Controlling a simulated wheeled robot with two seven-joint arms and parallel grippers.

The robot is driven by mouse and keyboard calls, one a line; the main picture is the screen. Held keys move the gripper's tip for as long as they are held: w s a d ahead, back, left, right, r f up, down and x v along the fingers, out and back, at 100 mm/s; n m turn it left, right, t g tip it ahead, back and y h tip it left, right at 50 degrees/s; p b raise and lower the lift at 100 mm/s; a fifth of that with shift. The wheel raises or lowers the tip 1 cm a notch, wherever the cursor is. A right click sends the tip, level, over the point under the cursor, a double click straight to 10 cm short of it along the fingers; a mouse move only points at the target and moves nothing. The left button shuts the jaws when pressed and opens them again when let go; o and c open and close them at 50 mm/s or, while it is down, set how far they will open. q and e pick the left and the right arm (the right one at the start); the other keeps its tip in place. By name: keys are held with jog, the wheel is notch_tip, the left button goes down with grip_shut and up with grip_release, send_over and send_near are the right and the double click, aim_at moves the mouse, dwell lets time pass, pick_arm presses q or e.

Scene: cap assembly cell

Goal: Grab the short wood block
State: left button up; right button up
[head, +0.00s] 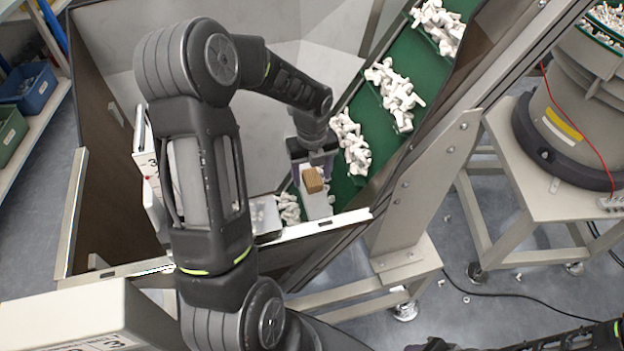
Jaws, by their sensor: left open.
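The short wood block (312,180) is a small brown block. It sits on a narrow white surface (317,206) inside the large grey bin, near the foot of the green conveyor. My left gripper (313,172) reaches down over it from the upper right. Its fingers are open, one on each side of the block. I cannot tell whether they touch it. Part of the block's far side is hidden by the gripper. My right gripper is not clearly seen; only a dark part of that arm shows at the bottom right edge.
The green conveyor (372,118) carries piles of white parts (352,143) just right of my left gripper. The bin's front rim (325,224) lies close below the block. More white parts (287,207) lie left of it. A round feeder (570,125) stands at the right.

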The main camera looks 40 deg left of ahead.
pick_arm(q)
grip_shut()
dwell(0.8)
